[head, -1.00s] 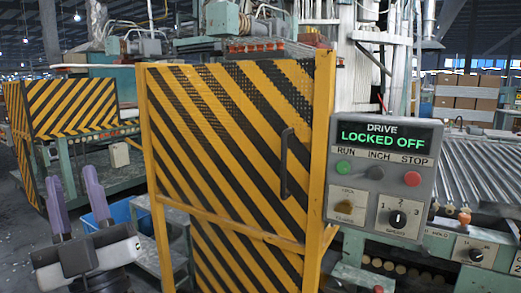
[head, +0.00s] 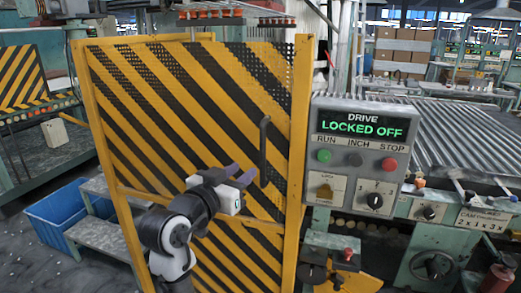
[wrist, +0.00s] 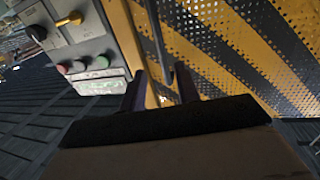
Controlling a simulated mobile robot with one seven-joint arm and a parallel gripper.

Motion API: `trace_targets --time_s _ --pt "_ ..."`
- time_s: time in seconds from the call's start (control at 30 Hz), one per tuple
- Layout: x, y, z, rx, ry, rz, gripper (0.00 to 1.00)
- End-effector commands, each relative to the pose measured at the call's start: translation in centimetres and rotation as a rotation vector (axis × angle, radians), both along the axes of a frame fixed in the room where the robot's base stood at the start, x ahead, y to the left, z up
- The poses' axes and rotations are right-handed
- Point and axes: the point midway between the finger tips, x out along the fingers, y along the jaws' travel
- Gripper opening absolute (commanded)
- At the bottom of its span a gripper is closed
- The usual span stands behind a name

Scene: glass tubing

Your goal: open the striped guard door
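The striped guard door (head: 190,120), yellow and black with perforated metal, stands shut in its yellow frame in the head view. Its dark vertical handle (head: 264,150) is near the right edge. My gripper (head: 241,174) has purple fingers and is just left of the handle's lower half. In the wrist view the two fingers (wrist: 161,90) are apart, and the handle (wrist: 157,35) runs down toward the gap between them. The gripper is open and holds nothing. I cannot tell whether a finger touches the handle or door.
A grey control panel (head: 356,155) reading "DRIVE LOCKED OFF" is right of the door and also shows in the wrist view (wrist: 70,45). A roller conveyor (head: 450,135) lies beyond it. A blue bin (head: 58,215) and grey steps (head: 100,237) stand at left.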

Motion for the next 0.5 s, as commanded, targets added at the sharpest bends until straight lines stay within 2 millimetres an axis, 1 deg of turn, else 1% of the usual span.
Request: trace_targets --time_s 0.03,0.1,0.3,0.5 --pt "1.0 -0.6 0.3 -0.002 0.003 -0.004 0.32" --pt "2.3 -1.4 0.3 0.000 0.004 -0.004 0.32" --pt "6.0 -3.4 0.3 -0.002 0.003 -0.002 0.32" --pt "8.5 -4.7 0.3 -0.001 0.000 0.001 0.32"
